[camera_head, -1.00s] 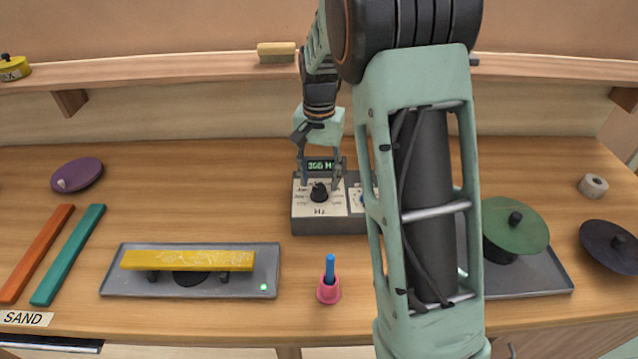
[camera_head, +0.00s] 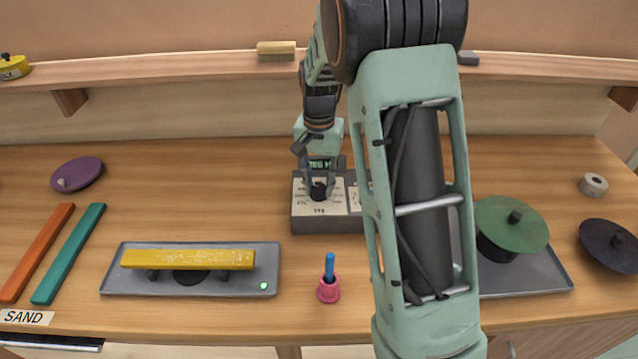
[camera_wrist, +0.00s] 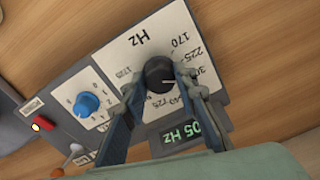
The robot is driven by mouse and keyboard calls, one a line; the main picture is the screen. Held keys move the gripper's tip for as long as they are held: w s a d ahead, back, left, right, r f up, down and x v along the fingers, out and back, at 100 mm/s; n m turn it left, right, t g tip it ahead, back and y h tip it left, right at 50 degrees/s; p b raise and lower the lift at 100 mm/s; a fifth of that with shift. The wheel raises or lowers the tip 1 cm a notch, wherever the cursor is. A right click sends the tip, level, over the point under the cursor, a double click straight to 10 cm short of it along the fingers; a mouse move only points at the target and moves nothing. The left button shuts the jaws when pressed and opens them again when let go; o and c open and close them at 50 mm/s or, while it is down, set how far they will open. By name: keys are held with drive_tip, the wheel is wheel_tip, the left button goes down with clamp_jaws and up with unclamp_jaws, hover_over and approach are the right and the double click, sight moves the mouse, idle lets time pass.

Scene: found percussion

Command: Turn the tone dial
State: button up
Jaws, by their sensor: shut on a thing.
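The tone dial (camera_head: 318,191) is a black knob on a white panel marked Hz, on the grey tone box (camera_head: 322,226). In the wrist view the dial (camera_wrist: 159,74) sits between my fingertips, with numbers printed around it. My gripper (camera_head: 319,186) is shut on the dial from above; it also shows in the wrist view (camera_wrist: 158,82). A green lit display (camera_wrist: 179,134) behind the dial reads "05 Hz" in part; one finger hides its left end.
A blue knob (camera_wrist: 87,104) and a red light (camera_wrist: 42,124) are on the box beside the dial. A yellow bar (camera_head: 188,259) lies on a tray to the left. A blue stick in a pink cup (camera_head: 328,290) stands in front. My arm hides part of the right side.

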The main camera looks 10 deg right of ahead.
sight(319, 187)
drive_tip(key=shift+m, duration=2.9)
drive_tip(key=o, duration=1.2)
drive_tip(key=shift+c, duration=0.2)
wheel_tip(319, 187, up, 12)
